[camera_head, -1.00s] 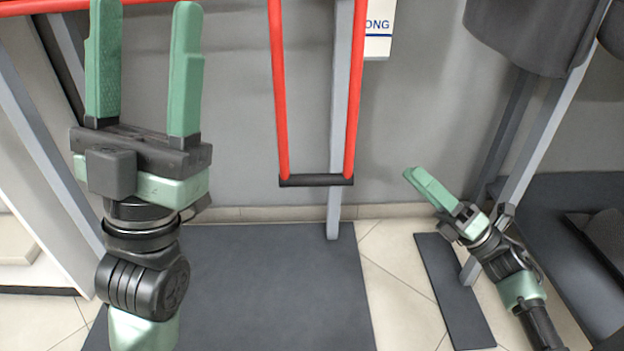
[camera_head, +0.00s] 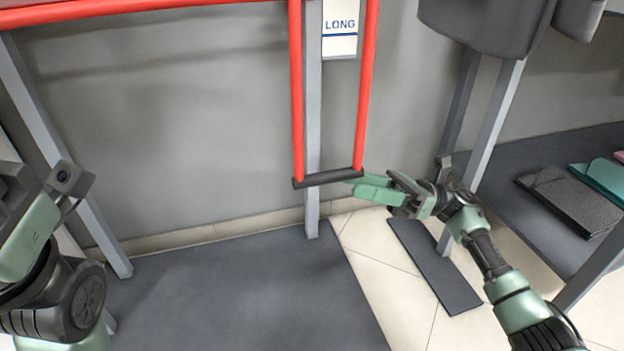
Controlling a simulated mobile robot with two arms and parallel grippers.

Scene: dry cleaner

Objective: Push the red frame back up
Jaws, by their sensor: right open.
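The red frame (camera_head: 365,85) hangs down in the upper middle of the head view, with two long red bars joined at the bottom by a black handle (camera_head: 328,178). Its top meets a red horizontal rail at the upper left. My right gripper (camera_head: 362,190) is open, its green fingers at the right end of the black handle. Whether the fingers touch the handle I cannot tell. My left arm shows at the left edge, but its fingers are out of the picture.
A grey post (camera_head: 312,120) stands behind the frame, with a sign reading LONG (camera_head: 340,30). A dark mat (camera_head: 240,295) covers the floor below. At right, a dark shelf (camera_head: 500,190) holds folded cloths (camera_head: 570,200).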

